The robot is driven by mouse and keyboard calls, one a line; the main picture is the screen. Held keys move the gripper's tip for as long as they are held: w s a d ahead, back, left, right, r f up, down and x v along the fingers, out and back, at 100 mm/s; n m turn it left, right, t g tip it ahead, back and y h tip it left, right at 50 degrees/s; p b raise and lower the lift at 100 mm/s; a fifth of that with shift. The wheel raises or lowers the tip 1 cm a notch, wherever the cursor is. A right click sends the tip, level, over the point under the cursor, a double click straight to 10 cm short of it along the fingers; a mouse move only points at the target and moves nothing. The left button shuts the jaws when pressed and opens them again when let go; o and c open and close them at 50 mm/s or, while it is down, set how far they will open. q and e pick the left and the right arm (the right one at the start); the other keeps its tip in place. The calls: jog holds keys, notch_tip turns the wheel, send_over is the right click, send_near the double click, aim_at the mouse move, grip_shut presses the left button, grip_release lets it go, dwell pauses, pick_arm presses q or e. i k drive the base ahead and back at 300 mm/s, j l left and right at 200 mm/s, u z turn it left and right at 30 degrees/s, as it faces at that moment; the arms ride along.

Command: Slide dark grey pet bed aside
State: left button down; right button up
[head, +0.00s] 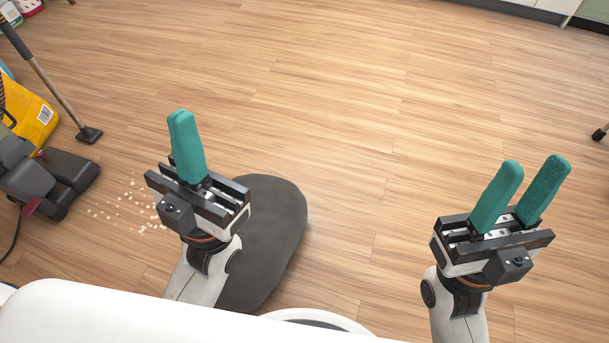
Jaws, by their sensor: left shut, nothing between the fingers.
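The dark grey pet bed (272,228) lies flat on the wooden floor in the head view, left of centre near my base. Its left part is hidden behind my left arm and gripper. My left gripper (182,118) is shut and empty, its green fingers together, held above the floor over the bed's left side. I cannot tell that it touches the bed. My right gripper (532,165) is open and empty over bare floor on the right, well apart from the bed.
Small pale crumbs (142,212) are scattered on the floor left of my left gripper. A dark vacuum cleaner (45,178) and a yellow bag (32,115) stand at the left edge. A pole with a dark foot (88,134) leans there. The middle floor is clear.

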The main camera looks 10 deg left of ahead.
aim_at(277, 223)
jog(key=i+l+z, duration=0.4)
jog(key=l, duration=0.2)
jog(key=i+l+z, duration=0.4)
jog(key=l, duration=0.15)
jog(key=i+u, duration=0.3)
jog(key=i, duration=0.15)
jog(key=i+l+u, duration=0.35)
jog(key=i+u, duration=0.25)
jog(key=u, duration=0.25)
jog(key=i+u, duration=0.25)
jog(key=u, duration=0.2)
jog(key=i+l+u, duration=0.15)
jog(key=u, duration=0.35)
jog(key=i+l+u, duration=0.3)
jog(key=u, duration=0.15)
jog(key=i+l+u, duration=0.15)
jog(key=l+u, duration=0.15)
jog(key=u, duration=0.2)
jog(key=i+l+u, duration=0.15)
jog(key=u, duration=0.25)
jog(key=i+l+u, duration=0.15)
jog(key=l+u, duration=0.2)
jog(key=i+l+u, duration=0.1)
jog(key=l+u, duration=0.3)
jog(key=j, duration=0.1)
